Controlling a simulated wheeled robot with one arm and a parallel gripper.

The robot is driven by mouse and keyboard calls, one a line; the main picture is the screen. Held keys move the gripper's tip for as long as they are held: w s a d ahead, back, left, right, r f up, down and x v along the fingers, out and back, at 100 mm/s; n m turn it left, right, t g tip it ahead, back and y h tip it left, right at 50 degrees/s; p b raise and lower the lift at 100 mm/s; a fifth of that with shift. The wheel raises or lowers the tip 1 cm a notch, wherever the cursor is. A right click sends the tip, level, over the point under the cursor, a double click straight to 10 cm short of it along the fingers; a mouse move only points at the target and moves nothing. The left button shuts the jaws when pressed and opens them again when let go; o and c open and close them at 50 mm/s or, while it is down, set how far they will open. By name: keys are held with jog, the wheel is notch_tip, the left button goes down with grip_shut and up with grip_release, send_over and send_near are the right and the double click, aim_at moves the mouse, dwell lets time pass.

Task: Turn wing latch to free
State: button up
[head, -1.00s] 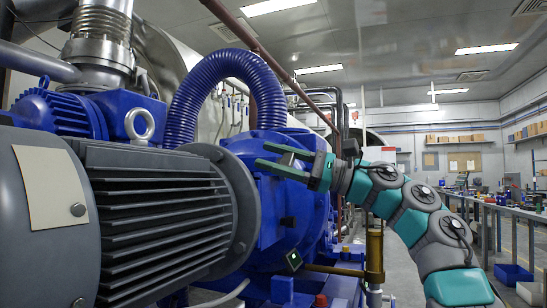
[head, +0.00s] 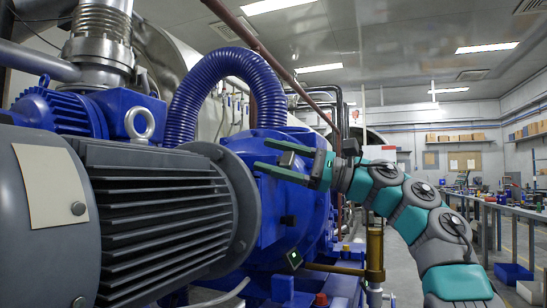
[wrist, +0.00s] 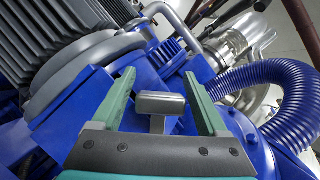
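My gripper (head: 262,156) reaches left across the front of a blue machine housing, with its two green fingers apart. In the wrist view my gripper (wrist: 159,75) is also open. A grey T-shaped piece, which looks like the wing latch (wrist: 160,103), sits between the fingers, its crossbar spanning most of the gap. Narrow gaps show at both sides of the bar, so the fingers do not look closed on it.
A large finned grey motor (head: 165,215) fills the left. A blue corrugated hose (head: 185,95) arches above and behind my gripper. A brass cylinder (head: 375,250) stands below my arm. Open floor lies right.

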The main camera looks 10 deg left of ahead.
jog(key=shift+o, duration=0.4)
jog(key=shift+w+d+m, duration=0.1)
jog(key=shift+w+m, duration=0.05)
jog(key=shift+m, duration=0.25)
jog(key=shift+m, duration=0.4)
jog(key=shift+m+t+y+b, duration=0.35)
jog(key=shift+m+t, duration=0.35)
jog(key=shift+m, duration=0.5)
jog(key=shift+m+t+b, duration=0.55)
jog(key=shift+m+t, duration=0.05)
jog(key=shift+m, duration=0.4)
jog(key=shift+w+r+m+t+y+b, duration=0.15)
jog(key=shift+m+t+b, duration=0.6)
jog(key=shift+m, duration=0.65)
jog(key=shift+w+m+t+y+b, duration=0.1)
jog(key=shift+m+t+b, duration=0.6)
jog(key=shift+m, duration=0.7)
